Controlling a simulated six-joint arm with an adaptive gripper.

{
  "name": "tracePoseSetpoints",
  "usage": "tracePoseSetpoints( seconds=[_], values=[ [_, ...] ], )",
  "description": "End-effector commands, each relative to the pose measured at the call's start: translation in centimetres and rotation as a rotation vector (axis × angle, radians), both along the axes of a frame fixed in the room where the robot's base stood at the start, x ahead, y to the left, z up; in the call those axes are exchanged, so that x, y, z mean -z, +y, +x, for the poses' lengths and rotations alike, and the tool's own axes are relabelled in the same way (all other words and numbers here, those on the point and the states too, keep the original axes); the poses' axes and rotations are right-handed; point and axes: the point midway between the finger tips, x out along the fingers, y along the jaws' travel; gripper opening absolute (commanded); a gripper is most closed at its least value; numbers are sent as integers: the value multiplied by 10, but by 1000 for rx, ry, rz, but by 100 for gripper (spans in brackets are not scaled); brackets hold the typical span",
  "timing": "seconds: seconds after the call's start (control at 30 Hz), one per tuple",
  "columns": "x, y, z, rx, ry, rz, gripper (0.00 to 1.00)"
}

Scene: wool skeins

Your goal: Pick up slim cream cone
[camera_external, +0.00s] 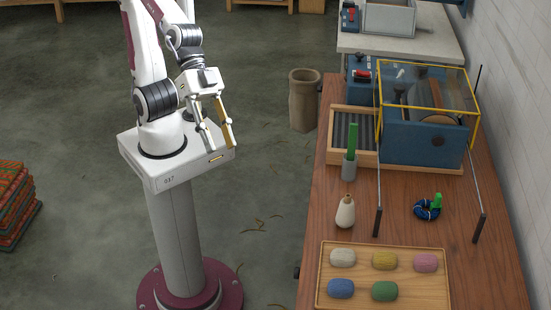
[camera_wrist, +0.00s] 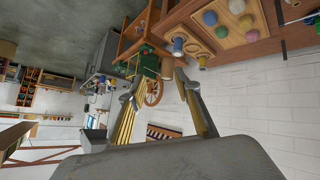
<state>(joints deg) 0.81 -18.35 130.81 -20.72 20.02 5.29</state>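The slim cream cone (camera_external: 345,212) stands upright on the wooden table (camera_external: 400,226), left of centre, with a narrow brownish top. My gripper (camera_external: 219,151) is over my own base, well left of the table and apart from the cone. Its two fingers are spread with nothing between them. The fingers also show in the wrist view (camera_wrist: 155,84), where the table is tilted and far off near the top. I cannot surely pick out the cone there.
A wooden tray (camera_external: 434,295) with several coloured skeins lies in front of the cone. A blue machine with a yellow frame (camera_external: 424,143) stands behind. Open floor separates me from the table.

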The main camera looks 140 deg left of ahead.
Motion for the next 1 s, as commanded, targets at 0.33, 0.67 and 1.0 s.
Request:
tracePoseSetpoints(
  seconds=[0.33,0.67,1.0],
  values=[
    [-6,14,92,-134,-127,-69,33],
    [4,45,165,-301,-234,-98,33],
    [33,90,222,-502,-320,-81,33]
  ],
)
